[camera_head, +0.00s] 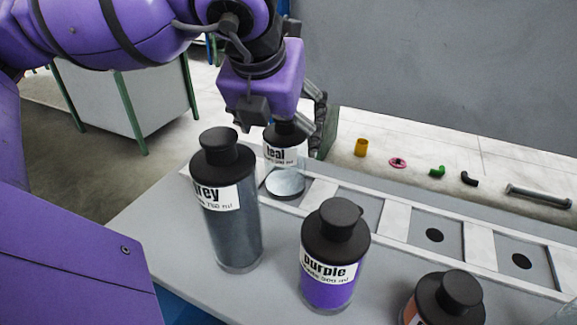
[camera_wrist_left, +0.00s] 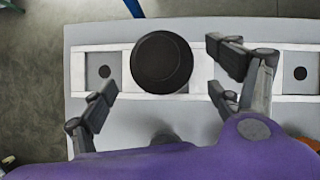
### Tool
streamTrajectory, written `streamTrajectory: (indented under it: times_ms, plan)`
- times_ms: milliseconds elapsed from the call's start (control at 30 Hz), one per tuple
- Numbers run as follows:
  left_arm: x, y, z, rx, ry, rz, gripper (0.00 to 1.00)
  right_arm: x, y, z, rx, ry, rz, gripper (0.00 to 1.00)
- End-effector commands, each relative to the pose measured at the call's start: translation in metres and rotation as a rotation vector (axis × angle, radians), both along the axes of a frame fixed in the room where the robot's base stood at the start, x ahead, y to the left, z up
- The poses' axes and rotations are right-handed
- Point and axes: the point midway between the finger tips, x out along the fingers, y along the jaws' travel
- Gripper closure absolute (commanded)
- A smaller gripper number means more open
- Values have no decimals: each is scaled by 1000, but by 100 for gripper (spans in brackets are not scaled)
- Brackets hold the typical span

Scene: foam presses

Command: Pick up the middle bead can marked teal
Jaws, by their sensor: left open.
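The teal can (camera_head: 280,157) stands upright at the far end of the frame strip, its white label reading "teal". Its black top (camera_wrist_left: 161,62) is seen from above in the left wrist view. My left gripper (camera_wrist_left: 165,74) is open, with one finger on each side of the black top and visible gaps to both. In the head view the wrist hides part of the can's top. A pale grey round shape (camera_head: 285,184) shows just below the label; I cannot tell whether it is the can's base. My right gripper is not in view.
A grey can (camera_head: 228,215) stands close in front of the teal one. A white frame (camera_head: 395,222) with dark-spotted slots runs right. Small parts, including a yellow one (camera_head: 361,147), lie beyond.

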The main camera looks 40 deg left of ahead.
Motion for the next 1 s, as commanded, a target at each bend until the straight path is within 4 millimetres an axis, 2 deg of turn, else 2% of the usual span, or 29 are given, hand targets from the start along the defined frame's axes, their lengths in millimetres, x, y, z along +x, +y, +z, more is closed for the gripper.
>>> streamTrajectory:
  times_ms: [200, 400, 700, 767, 1000]
  plan:
    - [11, 2, -25, -4, 5, -2, 17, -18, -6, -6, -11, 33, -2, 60]
    - [23, 7, -50, -2, 4, 0, 17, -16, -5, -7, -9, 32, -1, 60]
    - [26, 9, -55, -2, 1, 0, 17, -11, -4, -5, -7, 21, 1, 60]
    - [26, 9, -55, -2, 1, 0, 22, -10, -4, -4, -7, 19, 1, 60]
    - [26, 9, -55, -2, 1, 0, 54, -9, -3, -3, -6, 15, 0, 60]
